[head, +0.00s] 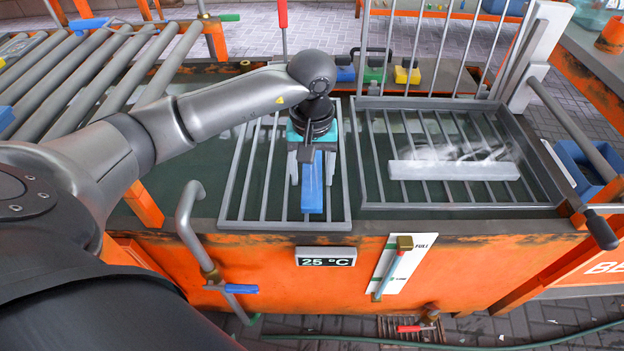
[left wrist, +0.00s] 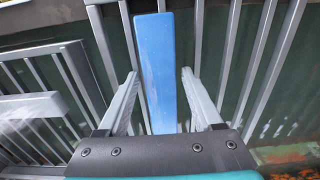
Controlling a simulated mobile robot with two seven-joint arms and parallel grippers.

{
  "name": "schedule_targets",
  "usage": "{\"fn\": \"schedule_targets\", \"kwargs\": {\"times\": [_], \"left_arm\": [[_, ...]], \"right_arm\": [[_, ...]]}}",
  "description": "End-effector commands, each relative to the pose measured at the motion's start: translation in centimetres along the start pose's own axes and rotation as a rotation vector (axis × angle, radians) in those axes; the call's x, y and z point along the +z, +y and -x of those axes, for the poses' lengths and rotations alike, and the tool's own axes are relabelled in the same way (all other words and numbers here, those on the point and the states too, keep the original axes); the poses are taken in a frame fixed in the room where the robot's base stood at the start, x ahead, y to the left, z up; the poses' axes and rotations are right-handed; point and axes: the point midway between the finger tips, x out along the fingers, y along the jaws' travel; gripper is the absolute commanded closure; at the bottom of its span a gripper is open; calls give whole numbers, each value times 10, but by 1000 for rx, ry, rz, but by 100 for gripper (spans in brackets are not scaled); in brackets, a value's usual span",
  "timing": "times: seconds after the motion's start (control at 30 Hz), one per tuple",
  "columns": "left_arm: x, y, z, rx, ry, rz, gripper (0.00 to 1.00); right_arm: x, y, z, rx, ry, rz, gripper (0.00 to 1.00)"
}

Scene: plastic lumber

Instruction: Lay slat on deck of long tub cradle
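A blue slat (head: 311,198) lies along the bars of a grey barred deck (head: 235,205) over the tub, near the deck's right side. My left gripper (head: 311,178) is above it, pointing down and open. In the left wrist view the blue slat (left wrist: 156,60) runs between the open fingertips (left wrist: 158,73), with a gap on both sides. A pale grey-white slat (head: 453,170) lies across the bars of the right-hand barred rack (head: 375,150). My right gripper is not in view.
The orange tub (head: 370,250) holds dark green liquid. A tall barred panel (head: 440,45) stands behind the right rack. A bent grey pipe (head: 187,225) rises at the tub's front left. Grey rollers (head: 80,80) lie at the back left. A blue bin (head: 585,165) stands at the right.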

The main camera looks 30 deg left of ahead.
Motion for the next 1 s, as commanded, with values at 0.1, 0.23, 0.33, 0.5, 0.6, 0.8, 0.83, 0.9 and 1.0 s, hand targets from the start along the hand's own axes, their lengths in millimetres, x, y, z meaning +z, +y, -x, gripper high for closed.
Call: {"fn": "schedule_targets", "kwargs": {"times": [0.1,0.23,0.33,0.5,0.6,0.8,0.83,0.9,1.0], "left_arm": [[0,0,0,0,0,0,48],[0,0,0,0,0,0,62],[0,0,0,0,0,0,74],[0,0,0,0,0,0,93],[0,0,0,0,0,0,100],[0,0,1,1,1,0,100],[0,0,1,1,1,0,100],[0,0,1,1,1,0,100],[0,0,1,1,2,0,100]], "right_arm": [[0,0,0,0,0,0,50],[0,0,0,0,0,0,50],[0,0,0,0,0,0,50],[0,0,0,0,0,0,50],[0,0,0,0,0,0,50],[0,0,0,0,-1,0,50],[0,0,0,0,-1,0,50],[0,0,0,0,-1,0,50],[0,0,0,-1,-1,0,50]]}}
